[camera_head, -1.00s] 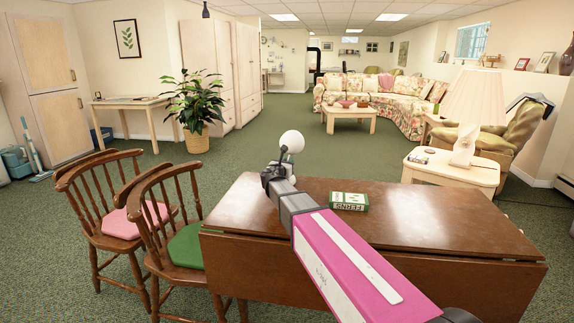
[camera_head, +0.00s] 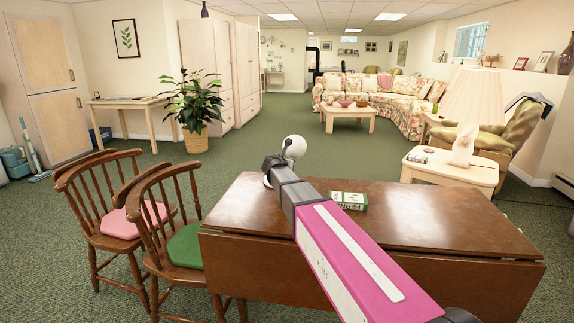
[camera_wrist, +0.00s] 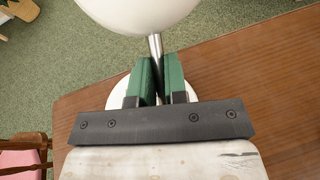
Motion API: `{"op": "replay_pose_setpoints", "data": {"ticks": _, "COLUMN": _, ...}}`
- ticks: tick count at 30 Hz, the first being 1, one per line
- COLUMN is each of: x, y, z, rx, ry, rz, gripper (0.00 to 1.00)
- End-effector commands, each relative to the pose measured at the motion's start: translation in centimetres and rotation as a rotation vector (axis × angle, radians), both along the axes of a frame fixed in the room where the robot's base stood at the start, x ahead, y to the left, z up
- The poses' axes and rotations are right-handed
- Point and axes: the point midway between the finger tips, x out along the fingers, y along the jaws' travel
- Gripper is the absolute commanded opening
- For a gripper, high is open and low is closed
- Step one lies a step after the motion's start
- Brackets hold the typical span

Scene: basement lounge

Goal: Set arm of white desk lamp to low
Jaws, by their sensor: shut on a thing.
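The white desk lamp stands near the far left corner of the brown table (camera_head: 440,218). Its round white head (camera_head: 294,146) shows above my gripper (camera_head: 272,163) in the head view, and part of its white base shows just below. In the wrist view, the lamp head (camera_wrist: 138,14) fills the top middle, and a thin metal arm (camera_wrist: 155,45) runs down from it between the green fingers of my gripper (camera_wrist: 161,72). The fingers are closed around this metal arm. The white base (camera_wrist: 119,108) is partly hidden behind my gripper. The lower arm and its joint are hidden.
A green book (camera_head: 349,201) lies on the table right of my arm. Two wooden chairs stand at the table's left, the nearer with a green cushion (camera_head: 186,246). A side table (camera_head: 450,172) with a shaded lamp (camera_head: 473,105) stands at the right. The table's right half is clear.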

Motion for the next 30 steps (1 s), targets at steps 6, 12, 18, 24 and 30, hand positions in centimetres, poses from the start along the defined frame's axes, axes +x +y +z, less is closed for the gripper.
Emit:
{"op": "replay_pose_setpoints", "data": {"ticks": 6, "x": 0.1, "y": -0.1, "z": -0.2, "rx": 0.018, "ry": 0.035, "rz": 0.001, "gripper": 0.0}}
{"op": "replay_pose_setpoints", "data": {"ticks": 12, "x": 0.1, "y": -0.1, "z": -0.2, "rx": 0.019, "ry": 0.036, "rz": 0.001, "gripper": 0.0}}
{"op": "replay_pose_setpoints", "data": {"ticks": 18, "x": 0.1, "y": -0.1, "z": -0.2, "rx": 0.019, "ry": 0.036, "rz": 0.001, "gripper": 0.39}}
{"op": "replay_pose_setpoints", "data": {"ticks": 24, "x": 0.1, "y": 0.0, "z": -0.2, "rx": 0.019, "ry": 0.034, "rz": 0.002, "gripper": 0.39}}
{"op": "replay_pose_setpoints", "data": {"ticks": 30, "x": -1.1, "y": 0.4, "z": 0.3, "rx": 0.017, "ry": 0.034, "rz": 0.002, "gripper": 0.39}}
